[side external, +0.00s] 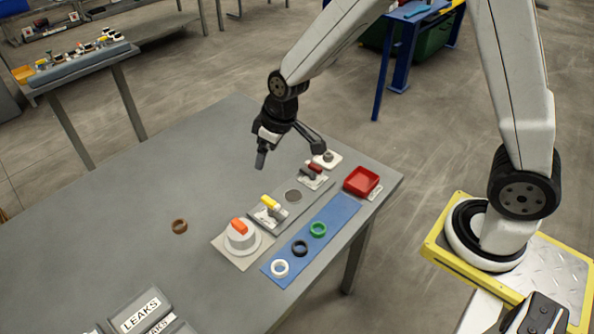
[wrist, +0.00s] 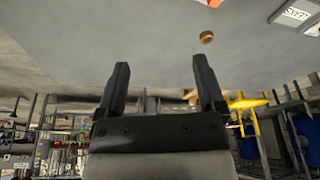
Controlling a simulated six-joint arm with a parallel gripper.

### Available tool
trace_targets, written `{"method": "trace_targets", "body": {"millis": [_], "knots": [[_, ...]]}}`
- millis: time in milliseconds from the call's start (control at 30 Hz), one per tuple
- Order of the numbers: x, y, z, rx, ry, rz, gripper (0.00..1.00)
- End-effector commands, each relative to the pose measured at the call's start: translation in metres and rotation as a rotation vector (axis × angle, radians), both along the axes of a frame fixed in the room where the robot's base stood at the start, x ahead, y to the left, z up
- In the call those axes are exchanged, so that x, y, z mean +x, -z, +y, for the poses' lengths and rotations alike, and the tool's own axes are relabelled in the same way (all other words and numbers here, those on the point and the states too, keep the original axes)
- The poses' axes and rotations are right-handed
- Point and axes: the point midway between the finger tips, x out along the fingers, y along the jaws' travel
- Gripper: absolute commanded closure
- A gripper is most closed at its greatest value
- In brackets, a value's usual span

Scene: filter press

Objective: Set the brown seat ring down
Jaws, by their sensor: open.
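The brown seat ring (side external: 179,226) lies flat on the bare grey table, left of the filter press fixtures. It also shows in the wrist view (wrist: 207,38), beyond and a little right of the fingertips. My gripper (side external: 290,158) is open and empty, raised above the far part of the table, well apart from the ring. In the wrist view its two fingers (wrist: 157,65) are spread wide with nothing between them.
A blue mat (side external: 335,220) holds a white ring (side external: 280,268), a black ring (side external: 299,248) and a green ring (side external: 318,229). Labelled LEAKS bins (side external: 140,312) stand at the near edge.

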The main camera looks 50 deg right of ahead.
Motion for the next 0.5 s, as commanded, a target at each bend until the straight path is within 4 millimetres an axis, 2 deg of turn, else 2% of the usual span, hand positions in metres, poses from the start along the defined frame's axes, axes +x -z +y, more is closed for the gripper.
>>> {"method": "trace_targets", "body": {"millis": [33, 200, 400, 500], "knots": [[-0.014, -0.006, -0.01, -0.002, 0.036, 0.004, 0.12], [-0.062, -0.016, -0.039, -0.011, 0.152, 0.022, 0.12], [-0.115, -0.021, -0.063, -0.019, 0.269, 0.04, 0.12], [-0.134, -0.021, -0.07, -0.021, 0.306, 0.046, 0.12]]}}
